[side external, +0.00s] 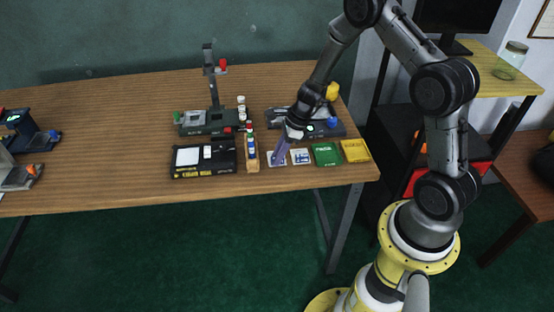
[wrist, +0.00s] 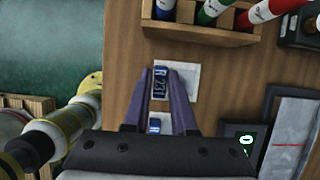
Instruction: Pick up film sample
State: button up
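A small dark film sample with a blue top and white marking (wrist: 159,84) lies on a white card (wrist: 187,78) in the wrist view. My gripper (wrist: 159,72) has its two purple fingers on either side of the sample, with a visible gap at the right finger. The fingers are open. In the side view my gripper (side external: 276,161) points down at the left white card, low over the table; the fingers hide most of that sample. I cannot tell whether they touch the card. A second sample (wrist: 154,125) shows partly between the fingers, nearer my palm.
A second white card (side external: 301,156), a green pack (side external: 327,154) and a yellow pack (side external: 355,151) lie to the right. A wooden marker rack (side external: 251,160) stands close on the left, with a black light-box device (side external: 203,160) beyond it. Table front is clear.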

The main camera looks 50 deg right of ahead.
grip_shut()
